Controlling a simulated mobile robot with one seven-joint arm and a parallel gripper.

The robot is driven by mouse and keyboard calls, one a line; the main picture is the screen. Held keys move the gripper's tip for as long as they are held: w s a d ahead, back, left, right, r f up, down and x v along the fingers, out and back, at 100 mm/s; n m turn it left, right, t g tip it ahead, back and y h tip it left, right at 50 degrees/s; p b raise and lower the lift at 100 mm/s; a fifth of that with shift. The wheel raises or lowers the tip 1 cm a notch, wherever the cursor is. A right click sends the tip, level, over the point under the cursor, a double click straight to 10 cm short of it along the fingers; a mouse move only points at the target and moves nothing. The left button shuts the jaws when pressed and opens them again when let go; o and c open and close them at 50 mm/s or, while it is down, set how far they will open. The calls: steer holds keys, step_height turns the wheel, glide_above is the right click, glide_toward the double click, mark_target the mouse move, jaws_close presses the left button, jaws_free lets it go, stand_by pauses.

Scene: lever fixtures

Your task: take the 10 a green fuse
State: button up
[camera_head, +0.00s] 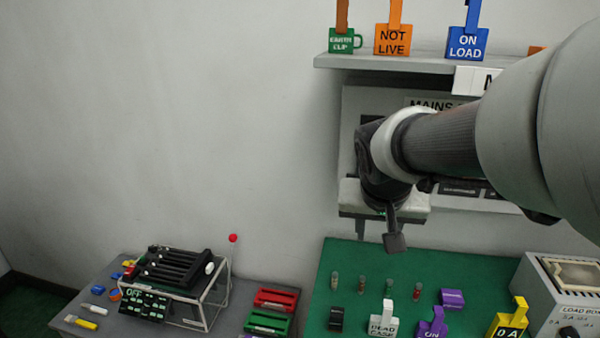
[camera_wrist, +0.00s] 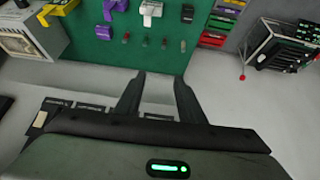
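Several small upright fuses stand in a row on the green board. The rightmost in the head view is a red fuse (camera_head: 417,291). Beside it is a fuse (camera_head: 389,286) that looks dark greenish; it appears green in the wrist view (camera_wrist: 146,41). Two more fuses, one at the row's left end (camera_head: 335,280) and one next to it (camera_head: 362,284), have unclear colours. No rating is readable on any fuse. My gripper (camera_wrist: 158,80) is open and empty in the wrist view, its fingers apart. In the head view my gripper (camera_head: 395,232) is above and behind the row, apart from it.
On the green board (camera_head: 345,258) stand a white dead-case tag (camera_head: 384,320), purple blocks (camera_head: 452,298), and a yellow tag (camera_head: 509,320). A grey load box (camera_head: 565,295) is at right. Red and green holders (camera_head: 272,310) and a lever rack (camera_head: 175,275) are at left.

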steer(key=w+d+f+m+g, duration=0.1)
steer(key=w+d+f+m, duration=0.1)
steer(key=w+d+f, duration=0.35)
steer(key=m+g+b, duration=0.1)
steer(key=m+b, duration=0.1)
glide_toward(390, 281)
steer(key=shift+h, duration=0.3)
steer(key=shift+a+p+x, duration=0.15)
steer(key=shift+x, duration=2.55)
steer(key=shift+a+p+x, duration=0.15)
steer(key=shift+a+x, duration=0.05)
steer(key=shift+x, duration=2.5)
steer(key=shift+f, duration=0.1)
steer(key=shift+c, duration=0.5)
jaws_close()
